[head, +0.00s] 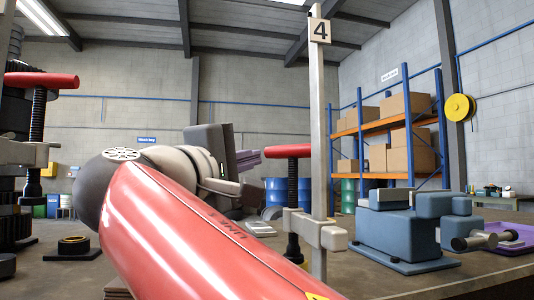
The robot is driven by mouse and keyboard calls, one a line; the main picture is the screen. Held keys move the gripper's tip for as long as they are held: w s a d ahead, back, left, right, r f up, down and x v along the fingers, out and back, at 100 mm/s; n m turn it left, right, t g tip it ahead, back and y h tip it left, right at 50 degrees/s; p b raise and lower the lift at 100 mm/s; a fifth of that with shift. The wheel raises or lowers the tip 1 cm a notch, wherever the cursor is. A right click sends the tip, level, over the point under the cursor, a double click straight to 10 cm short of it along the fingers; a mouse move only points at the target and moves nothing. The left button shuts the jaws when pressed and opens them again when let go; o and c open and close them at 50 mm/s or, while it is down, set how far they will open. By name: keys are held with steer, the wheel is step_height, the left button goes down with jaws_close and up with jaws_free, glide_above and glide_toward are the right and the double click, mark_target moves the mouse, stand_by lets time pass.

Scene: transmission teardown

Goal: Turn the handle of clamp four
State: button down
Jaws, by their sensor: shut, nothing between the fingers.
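Clamp four is the one at the pale post (319,120) carrying a sign marked 4 (319,30). Its red bar handle (287,151) lies level on top of a black upright screw (293,190), left of the post. The screw passes through a pale clamp arm (318,229). My gripper (257,156) is beyond my red arm link, left of the handle. Its purplish fingers point right and are shut and empty. Their tips appear close to the handle's left end; I cannot tell whether they touch it.
Another clamp with a red handle (42,80) stands at the far left. A blue-grey block-like fixture (397,225) sits right of the post, beside a purple tray (510,237). A black ring part (73,244) lies on the bench at left. Shelving with boxes (410,155) stands behind.

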mark_target(270, 154)
steer(key=shift+x, duration=1.85)
